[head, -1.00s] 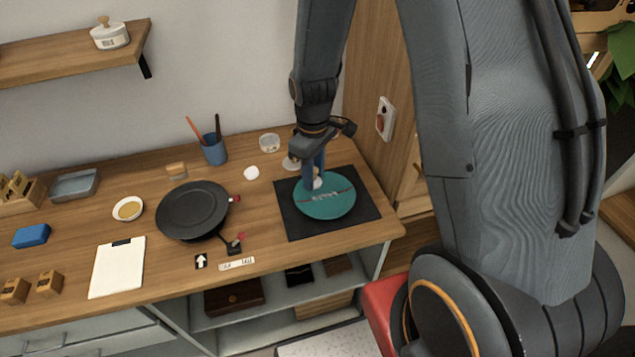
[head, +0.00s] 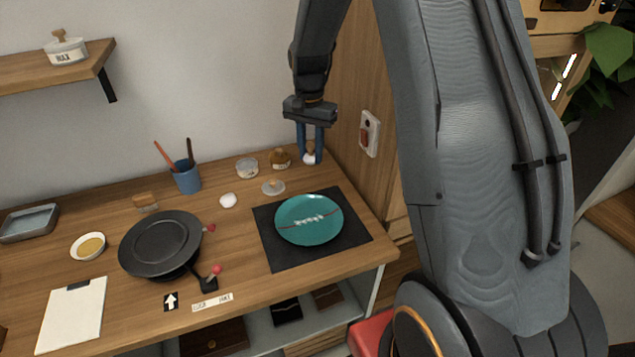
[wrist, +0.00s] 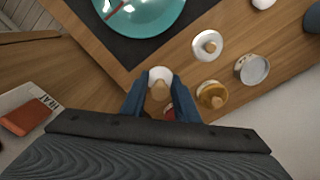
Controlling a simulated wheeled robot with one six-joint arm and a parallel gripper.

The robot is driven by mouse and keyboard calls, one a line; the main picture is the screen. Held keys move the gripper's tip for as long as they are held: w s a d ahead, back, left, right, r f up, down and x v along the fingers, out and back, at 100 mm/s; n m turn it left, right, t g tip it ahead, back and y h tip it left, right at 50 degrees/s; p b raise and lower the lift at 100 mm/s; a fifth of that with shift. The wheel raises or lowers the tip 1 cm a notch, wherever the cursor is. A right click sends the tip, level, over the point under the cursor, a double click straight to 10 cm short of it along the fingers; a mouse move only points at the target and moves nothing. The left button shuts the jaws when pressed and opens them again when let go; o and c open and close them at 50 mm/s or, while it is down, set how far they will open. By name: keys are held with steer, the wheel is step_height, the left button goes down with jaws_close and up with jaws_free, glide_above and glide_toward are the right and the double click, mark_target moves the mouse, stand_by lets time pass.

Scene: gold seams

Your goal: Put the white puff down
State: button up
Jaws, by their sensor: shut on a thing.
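My gripper (head: 311,157) points down at the back right corner of the wooden table, beyond the black mat. Its blue fingers are shut on the white puff (head: 308,160), which shows low between the fingertips. In the wrist view the puff (wrist: 160,73) is a pale round pad with a tan grip between the fingers. It is near the table top, but I cannot tell whether it touches it. The teal plate (head: 309,220) with a gold and red seam lies on the black mat (head: 355,248), clear of the gripper.
A knobbed lid (head: 273,187) and a white lump (head: 228,200) lie nearer. A wood panel with a switch (head: 370,134) rises close on the right. A blue cup (head: 187,177) stands further left.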

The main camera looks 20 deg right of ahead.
mark_target(319, 176)
steer(key=w+d+r+m+b, duration=0.1)
steer(key=w+d+m+b, duration=0.1)
steer(key=w+d+m, duration=0.3)
steer(key=shift+m, duration=0.4)
steer(key=f+p, duration=0.1)
steer(key=f, duration=0.2)
steer(key=s+a+f+p, duration=0.1)
steer(key=f, duration=0.2)
steer(key=f+p, duration=0.1)
steer(key=f, duration=0.2)
steer(key=shift+s+a+f+p, duration=0.15)
steer(key=shift+s+f+p, duration=0.1)
steer(key=shift+f+p, duration=0.05)
steer(key=shift+f, duration=0.15)
steer(key=o, duration=0.9)
step_height(319, 176, up, 11)
steer(key=b, duration=0.4)
steer(key=s+a+n, duration=0.3)
steer(key=s+n, duration=0.2)
steer(key=s, duration=0.3)
steer(key=s+a+n+t, duration=0.1)
steer(key=s+a+n, duration=0.2)
steer(key=s, duration=0.6)
steer(key=s+a+n, duration=0.3)
steer(key=s+n, duration=0.4)
steer(key=s, duration=0.2)
steer(key=shift+s+a+f+t, duration=0.2)
steer(key=shift+a+f+t, duration=0.05)
steer(key=shift+f+t, duration=0.1)
